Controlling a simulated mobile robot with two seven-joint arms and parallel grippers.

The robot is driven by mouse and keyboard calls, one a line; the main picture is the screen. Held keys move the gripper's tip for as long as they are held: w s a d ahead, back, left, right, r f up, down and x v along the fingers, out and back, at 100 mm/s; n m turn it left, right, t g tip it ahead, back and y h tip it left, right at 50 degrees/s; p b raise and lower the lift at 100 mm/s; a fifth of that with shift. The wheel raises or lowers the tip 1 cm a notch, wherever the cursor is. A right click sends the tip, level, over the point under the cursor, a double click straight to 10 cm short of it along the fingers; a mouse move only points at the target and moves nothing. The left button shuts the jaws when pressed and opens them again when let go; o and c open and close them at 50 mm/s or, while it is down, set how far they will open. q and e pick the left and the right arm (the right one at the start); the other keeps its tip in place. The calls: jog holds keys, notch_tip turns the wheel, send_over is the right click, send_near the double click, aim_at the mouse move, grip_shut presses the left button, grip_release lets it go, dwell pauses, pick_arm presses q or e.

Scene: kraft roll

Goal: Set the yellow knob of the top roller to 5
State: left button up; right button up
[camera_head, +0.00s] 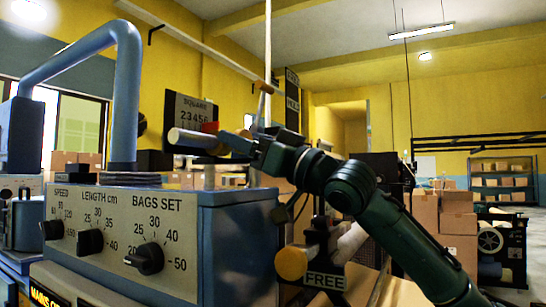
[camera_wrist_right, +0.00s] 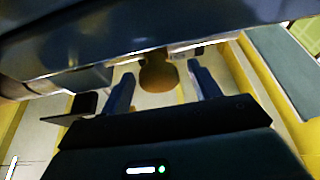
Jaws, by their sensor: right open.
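In the head view, my right gripper (camera_head: 228,141) reaches left from the lower right, beside a pale yellow cylinder (camera_head: 188,138) with a red part (camera_head: 210,127) above it. A dark panel marked SQUARE with the digits 23456 (camera_head: 196,113) is behind them. In the wrist view, my right gripper (camera_wrist_right: 160,70) is open, with an ochre knob (camera_wrist_right: 158,75) between its fingertips; I see no finger touching it. The knob's setting cannot be read. Another orange-yellow knob (camera_head: 292,263) sits lower, next to a FREE label (camera_head: 325,281). My left gripper is not in view.
A blue-grey control box (camera_head: 235,240) with black dials for speed, length and bags set fills the lower left. A blue pipe (camera_head: 127,90) rises above it. Cardboard boxes (camera_head: 442,220) and a shelf (camera_head: 503,180) stand at the right.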

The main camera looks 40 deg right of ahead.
pick_arm(q)
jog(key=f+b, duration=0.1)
jog(key=b, duration=0.1)
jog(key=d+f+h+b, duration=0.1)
jog(key=b, duration=0.2)
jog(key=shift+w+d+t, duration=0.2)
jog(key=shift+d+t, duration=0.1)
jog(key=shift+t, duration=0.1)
pick_arm(e)
jog(key=v, duration=1.2)
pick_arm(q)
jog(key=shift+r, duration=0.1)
pick_arm(e)
jog(key=shift+f, duration=0.1)
